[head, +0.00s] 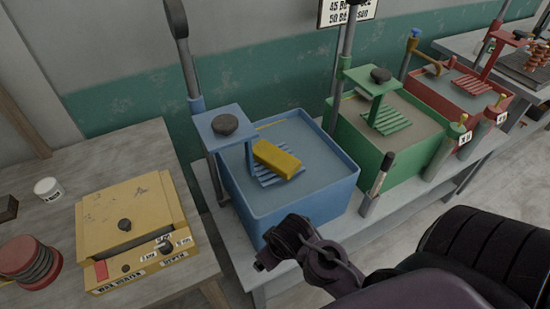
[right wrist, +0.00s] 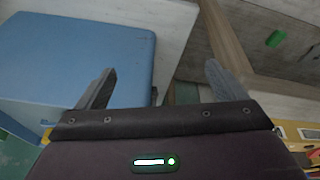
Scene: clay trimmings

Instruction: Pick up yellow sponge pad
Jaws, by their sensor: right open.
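The yellow sponge pad (head: 277,160) lies tilted on a blue slatted rack (head: 268,180) inside the blue basin (head: 314,202). A blue post with a small plate and dark knob stands just left of the pad. My right gripper (head: 266,264) is in front of the basin's near wall, low and apart from the pad. In the right wrist view its two fingers (right wrist: 160,80) are spread with nothing between them. The basin's blue side (right wrist: 75,65) fills the left of that view. The pad does not show there. My left gripper is not in view.
A yellow wax heater box (head: 125,215), a white jar (head: 48,189) and dark red discs (head: 30,262) sit on the left table. A green basin (head: 390,145) and a red basin (head: 455,95) stand to the right. Grey bench edge lies below the basins.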

